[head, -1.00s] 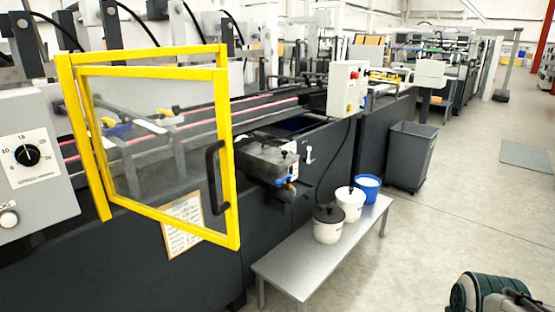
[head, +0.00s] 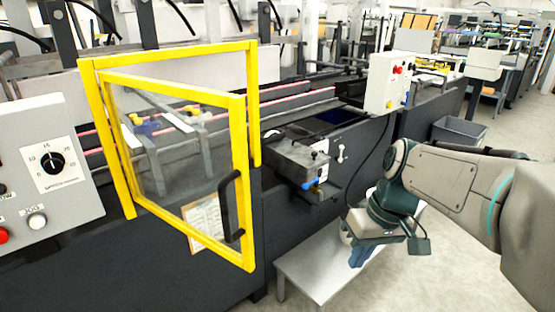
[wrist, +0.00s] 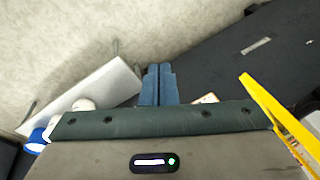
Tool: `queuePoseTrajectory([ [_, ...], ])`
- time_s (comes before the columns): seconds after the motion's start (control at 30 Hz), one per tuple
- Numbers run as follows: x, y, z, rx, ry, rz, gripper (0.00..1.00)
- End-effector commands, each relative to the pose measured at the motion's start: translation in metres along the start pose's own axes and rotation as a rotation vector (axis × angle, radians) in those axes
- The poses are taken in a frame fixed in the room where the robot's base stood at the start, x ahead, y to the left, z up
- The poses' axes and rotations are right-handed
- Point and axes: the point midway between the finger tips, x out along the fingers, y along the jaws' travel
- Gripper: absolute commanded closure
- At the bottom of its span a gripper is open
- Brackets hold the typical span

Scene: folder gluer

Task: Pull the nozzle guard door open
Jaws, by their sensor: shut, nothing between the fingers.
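The nozzle guard door (head: 240,150) is a yellow frame with a clear panel. In the head view it stands swung out from its yellow surround (head: 255,105), hinged at the left. Its black handle (head: 229,205) is on the door's right edge. A corner of the yellow frame also shows at the right of the wrist view (wrist: 265,105). My gripper (head: 358,258) is to the right of the door, above the bench and apart from the handle. In the wrist view its blue fingers (wrist: 158,84) are together with nothing between them.
A grey bench (head: 300,268) stands below my gripper; my arm hides its pots in the head view. A glue unit (head: 300,160) juts from the machine right of the door. A control panel (head: 45,170) is at the left. A grey bin (head: 459,131) stands behind.

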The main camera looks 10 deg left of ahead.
Motion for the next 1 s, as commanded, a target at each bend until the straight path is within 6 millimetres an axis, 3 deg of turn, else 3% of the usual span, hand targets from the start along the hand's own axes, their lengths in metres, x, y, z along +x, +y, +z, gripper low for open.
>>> queuePoseTrajectory([
  [0.03, -0.034, -0.015, -0.028, -0.086, -0.009, -0.054, 1.0],
  [0.2, -0.092, -0.057, -0.097, -0.398, -0.003, -0.245, 1.0],
  [0.3, -0.116, -0.076, -0.127, -0.55, 0.019, -0.335, 1.0],
  [0.47, -0.137, -0.094, -0.153, -0.708, 0.053, -0.425, 1.0],
  [0.67, -0.134, -0.103, -0.159, -0.763, 0.067, -0.456, 1.0],
  [1.0, -0.075, -0.13, -0.151, -0.76, 0.063, -0.455, 1.0],
])
